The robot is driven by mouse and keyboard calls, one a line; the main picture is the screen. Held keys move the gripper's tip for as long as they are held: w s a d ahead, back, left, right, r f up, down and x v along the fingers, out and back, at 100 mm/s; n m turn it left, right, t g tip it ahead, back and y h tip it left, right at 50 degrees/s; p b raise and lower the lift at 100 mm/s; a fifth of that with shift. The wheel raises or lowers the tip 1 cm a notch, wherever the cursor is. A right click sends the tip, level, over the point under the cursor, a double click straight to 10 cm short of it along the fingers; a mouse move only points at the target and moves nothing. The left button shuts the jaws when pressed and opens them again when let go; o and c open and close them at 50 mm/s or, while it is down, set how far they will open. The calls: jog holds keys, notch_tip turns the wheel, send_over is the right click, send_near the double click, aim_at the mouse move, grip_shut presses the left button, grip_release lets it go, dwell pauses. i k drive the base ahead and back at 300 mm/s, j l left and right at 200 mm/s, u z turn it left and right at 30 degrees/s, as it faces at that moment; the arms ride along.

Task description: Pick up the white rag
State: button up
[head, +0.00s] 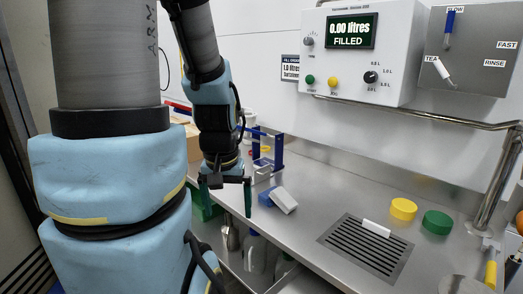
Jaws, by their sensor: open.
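No thing in view is clearly a white rag. A pale, crumpled-looking patch (460,285) at the bottom right edge of the head view may be the rag, but it is cut off by the frame. A small white block-like piece (284,200) lies against a blue piece (266,197) on the steel counter. My gripper (226,192) is open and empty, pointing down near the counter's front edge, to the left of the white and blue pieces and apart from them.
The steel counter (325,200) has a drain grate (350,252) with a white bar (376,228) on it. A blue frame (267,146) stands behind my gripper. A metal rail (420,118) runs above the counter.

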aim_at(279, 195)
jog(key=i+j+z, duration=0.1)
jog(key=i+j, duration=0.8)
